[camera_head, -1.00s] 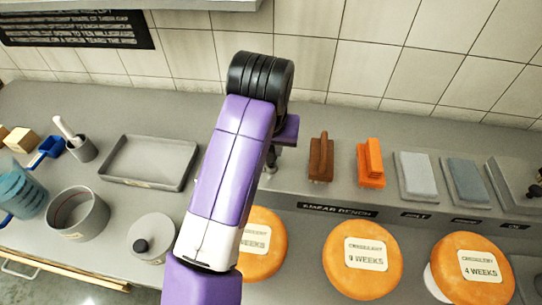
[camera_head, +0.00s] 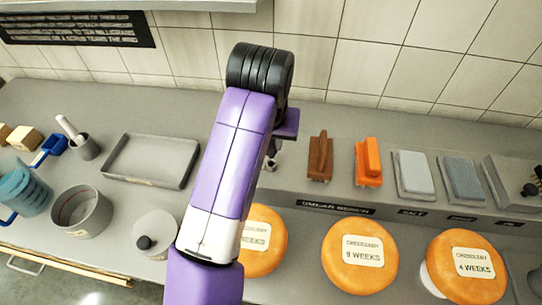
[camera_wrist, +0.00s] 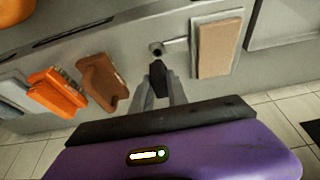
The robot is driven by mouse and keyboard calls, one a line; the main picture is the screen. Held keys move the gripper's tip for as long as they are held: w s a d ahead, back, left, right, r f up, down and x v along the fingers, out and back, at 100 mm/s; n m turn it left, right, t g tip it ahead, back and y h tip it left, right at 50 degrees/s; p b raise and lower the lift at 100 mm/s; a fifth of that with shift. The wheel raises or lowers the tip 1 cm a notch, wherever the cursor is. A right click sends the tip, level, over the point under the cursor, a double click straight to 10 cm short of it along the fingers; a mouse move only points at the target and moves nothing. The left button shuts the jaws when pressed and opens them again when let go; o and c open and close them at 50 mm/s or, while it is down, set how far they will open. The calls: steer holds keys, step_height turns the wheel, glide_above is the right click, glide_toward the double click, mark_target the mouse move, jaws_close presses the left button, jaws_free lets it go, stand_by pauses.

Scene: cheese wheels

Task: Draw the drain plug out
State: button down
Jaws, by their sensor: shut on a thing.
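In the wrist view my gripper (camera_wrist: 157,84) reaches down to the bench with its two grey fingers close together. A small dark piece (camera_wrist: 157,68), which looks like the drain plug, sits between the fingertips. Just beyond it is a round grey fitting (camera_wrist: 156,48) with a dark centre and a short bar running to the right. I cannot tell whether the dark piece still touches the fitting.
A brown brush (camera_head: 320,158) and an orange brush (camera_head: 368,162) stand close by on the raised shelf. Orange cheese wheels (camera_head: 345,275) line the front. A grey tray (camera_head: 150,182) lies left of my arm. A tan slab (camera_wrist: 218,50) is right of the fitting.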

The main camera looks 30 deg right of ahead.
steer(key=shift+r+p, duration=1.35)
steer(key=shift+r, duration=0.2)
